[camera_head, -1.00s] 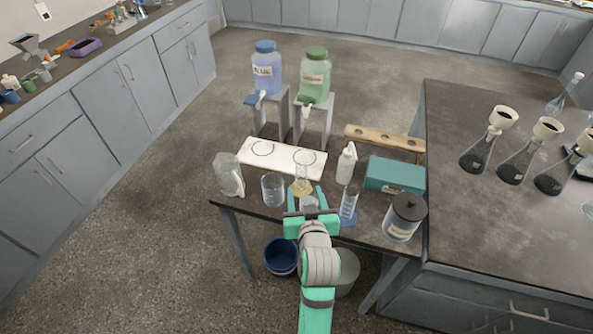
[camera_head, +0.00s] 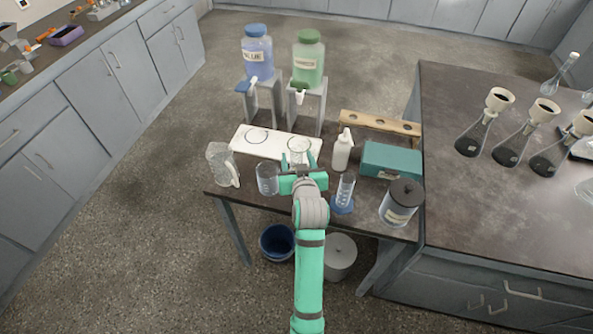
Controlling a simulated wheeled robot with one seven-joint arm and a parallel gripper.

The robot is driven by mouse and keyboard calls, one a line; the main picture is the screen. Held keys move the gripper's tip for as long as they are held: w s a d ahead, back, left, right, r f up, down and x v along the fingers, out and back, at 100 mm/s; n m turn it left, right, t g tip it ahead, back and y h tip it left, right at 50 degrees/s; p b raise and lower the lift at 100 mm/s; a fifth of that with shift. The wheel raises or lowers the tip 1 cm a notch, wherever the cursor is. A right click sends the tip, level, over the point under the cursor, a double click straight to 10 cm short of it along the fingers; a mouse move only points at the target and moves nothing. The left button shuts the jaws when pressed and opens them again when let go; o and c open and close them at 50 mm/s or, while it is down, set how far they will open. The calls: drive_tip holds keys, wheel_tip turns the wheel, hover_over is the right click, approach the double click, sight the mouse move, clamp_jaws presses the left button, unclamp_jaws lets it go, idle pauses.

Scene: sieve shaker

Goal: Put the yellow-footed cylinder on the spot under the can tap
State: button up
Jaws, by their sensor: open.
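The clear yellow-footed cylinder (camera_head: 298,152) stands upright just beyond my gripper (camera_head: 298,172), by the front right of the white board (camera_head: 238,142). Its lower part and most of its foot are hidden behind my gripper. My gripper is open; I cannot tell whether its fingers are around or touching the cylinder. The board has a left ring spot (camera_head: 256,136) below the blue can (camera_head: 257,55) and its tap (camera_head: 244,86). A right ring sits below the green can (camera_head: 309,62) and its tap (camera_head: 300,90), partly behind the cylinder.
A beaker (camera_head: 267,179) and a pitcher (camera_head: 221,163) stand left of my gripper. A blue-footed cylinder (camera_head: 344,190), a white bottle (camera_head: 343,150), a teal box (camera_head: 392,160) and a lidded jar (camera_head: 401,204) stand to its right. A wooden rack (camera_head: 378,122) lies behind.

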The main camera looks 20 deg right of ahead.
drive_tip(key=shift+w+d+f, duration=0.1)
drive_tip(key=shift+w+f, duration=0.15)
drive_tip(key=shift+w, duration=0.45)
drive_tip(key=shift+c, duration=0.7)
clamp_jaws()
